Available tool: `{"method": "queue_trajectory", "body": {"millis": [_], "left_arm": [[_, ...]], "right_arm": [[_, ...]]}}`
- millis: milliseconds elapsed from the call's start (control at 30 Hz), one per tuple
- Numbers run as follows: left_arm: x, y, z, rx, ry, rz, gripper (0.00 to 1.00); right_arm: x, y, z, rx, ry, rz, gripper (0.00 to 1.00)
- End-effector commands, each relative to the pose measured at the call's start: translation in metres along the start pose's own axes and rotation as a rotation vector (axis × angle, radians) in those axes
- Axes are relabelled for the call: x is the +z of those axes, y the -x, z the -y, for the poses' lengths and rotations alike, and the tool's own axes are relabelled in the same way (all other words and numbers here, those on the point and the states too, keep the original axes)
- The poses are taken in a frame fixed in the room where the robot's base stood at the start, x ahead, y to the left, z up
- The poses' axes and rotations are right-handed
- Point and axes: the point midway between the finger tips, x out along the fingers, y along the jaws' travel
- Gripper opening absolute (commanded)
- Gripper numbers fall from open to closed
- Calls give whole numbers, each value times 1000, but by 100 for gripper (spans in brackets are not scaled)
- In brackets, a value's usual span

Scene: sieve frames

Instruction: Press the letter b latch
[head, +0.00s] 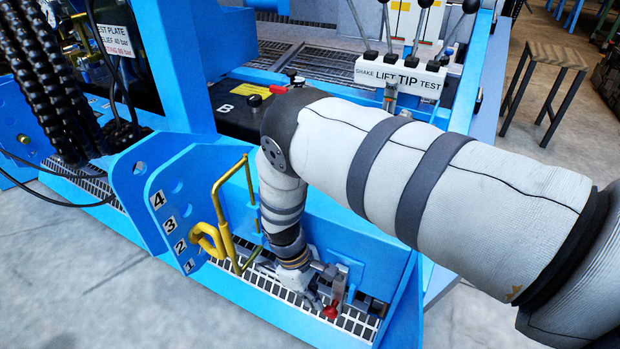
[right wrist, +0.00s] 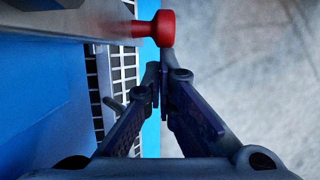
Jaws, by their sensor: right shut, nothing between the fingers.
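A red-knobbed latch (head: 330,312) sits low on the blue frame, above the grating. Its red knob (right wrist: 166,28) shows at the top of the right wrist view on a grey bar. No letter is readable beside it. My right gripper (head: 318,302) reaches down next to this latch. In the right wrist view its fingertips (right wrist: 160,72) are together and empty, just below the knob in the picture; I cannot tell whether they touch it. My left gripper is out of view.
A yellow bent handle (head: 220,235) stands left of my right forearm, beside a blue plate numbered 1 to 4 (head: 170,225). A lever panel (head: 400,75) reading SHAKE LIFT TIP TEST is behind. A stool (head: 555,57) stands at the right on open floor.

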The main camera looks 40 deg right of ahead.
Motion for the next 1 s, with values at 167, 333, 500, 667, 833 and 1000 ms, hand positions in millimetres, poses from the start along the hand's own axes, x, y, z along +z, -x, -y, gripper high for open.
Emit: {"method": "queue_trajectory", "body": {"millis": [167, 333, 500, 667, 833, 1000], "left_arm": [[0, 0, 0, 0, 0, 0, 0], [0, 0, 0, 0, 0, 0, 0], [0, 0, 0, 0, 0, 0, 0], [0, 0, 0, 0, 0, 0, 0], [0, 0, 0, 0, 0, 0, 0], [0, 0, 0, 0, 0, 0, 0]], "right_arm": [[1, -1, 0, -1, 0, 2, 0], [1, -1, 0, -1, 0, 2, 0], [0, 4, 0, 0, 0, 0, 0], [-1, 35, 0, 1, 0, -4, 0], [-1, 76, 0, 1, 1, -4, 0], [0, 106, 0, 0, 1, -1, 0]]}}
